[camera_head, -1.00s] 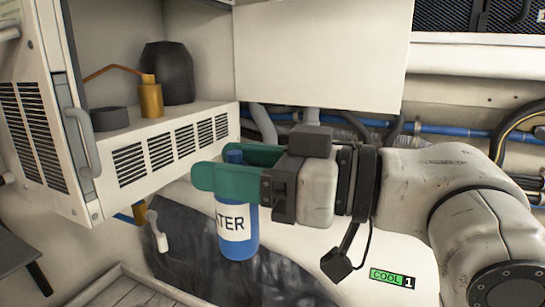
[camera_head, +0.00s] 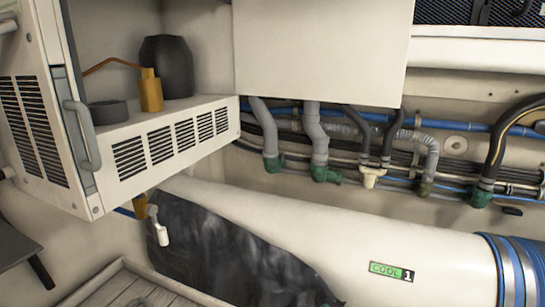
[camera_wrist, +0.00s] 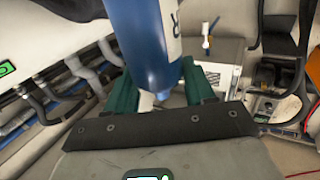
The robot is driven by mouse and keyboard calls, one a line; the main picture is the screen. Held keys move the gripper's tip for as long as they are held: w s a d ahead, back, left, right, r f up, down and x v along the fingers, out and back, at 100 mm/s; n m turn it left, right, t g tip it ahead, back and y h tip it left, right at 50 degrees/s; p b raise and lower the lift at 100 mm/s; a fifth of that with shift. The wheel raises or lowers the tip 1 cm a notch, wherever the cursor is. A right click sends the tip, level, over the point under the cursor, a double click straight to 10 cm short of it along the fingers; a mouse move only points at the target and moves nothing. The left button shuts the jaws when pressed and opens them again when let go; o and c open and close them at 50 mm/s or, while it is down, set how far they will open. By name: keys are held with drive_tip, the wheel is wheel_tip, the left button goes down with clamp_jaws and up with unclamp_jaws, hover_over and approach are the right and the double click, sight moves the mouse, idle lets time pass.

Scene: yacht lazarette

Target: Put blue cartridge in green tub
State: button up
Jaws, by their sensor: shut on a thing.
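The blue cartridge (camera_wrist: 142,40) shows at the top of the wrist view, with part of a white label on its right side. My gripper (camera_wrist: 160,88) is shut on it, with a green finger on each side. The cartridge's upper part runs out of the wrist frame. Neither my gripper nor the cartridge is in the head view. I cannot make out a green tub in either view.
An open white cabinet (camera_head: 170,145) at left holds a black jar (camera_head: 168,68), an orange can (camera_head: 150,92) and a dark grey round piece (camera_head: 108,113). A wooden-slatted surface (camera_head: 125,285) lies at lower left. Hoses (camera_head: 315,135) and pipes line the back wall.

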drive_tip(key=d+f+m+t+h, duration=0.1)
drive_tip(key=d+f+m+h, duration=0.1)
drive_tip(key=f, duration=0.8)
drive_tip(key=s+d+f+m+t+h, duration=0.1)
drive_tip(key=d+f+m+h, duration=0.2)
drive_tip(key=f, duration=0.7)
drive_tip(key=d+f+m+t+h, duration=0.1)
drive_tip(key=d+f+m+h, duration=0.1)
drive_tip(key=d+f+h, duration=0.4)
wheel_tip(320, 180, down, 4)
drive_tip(key=shift+s+d+f+m+t, duration=0.3)
drive_tip(key=shift+s+d+t, duration=0.1)
drive_tip(key=shift+d, duration=0.5)
drive_tip(key=shift+d, duration=0.1)
drive_tip(key=shift+w+a+r, duration=0.15)
drive_tip(key=shift+w+a, duration=0.05)
drive_tip(key=shift+a, duration=0.05)
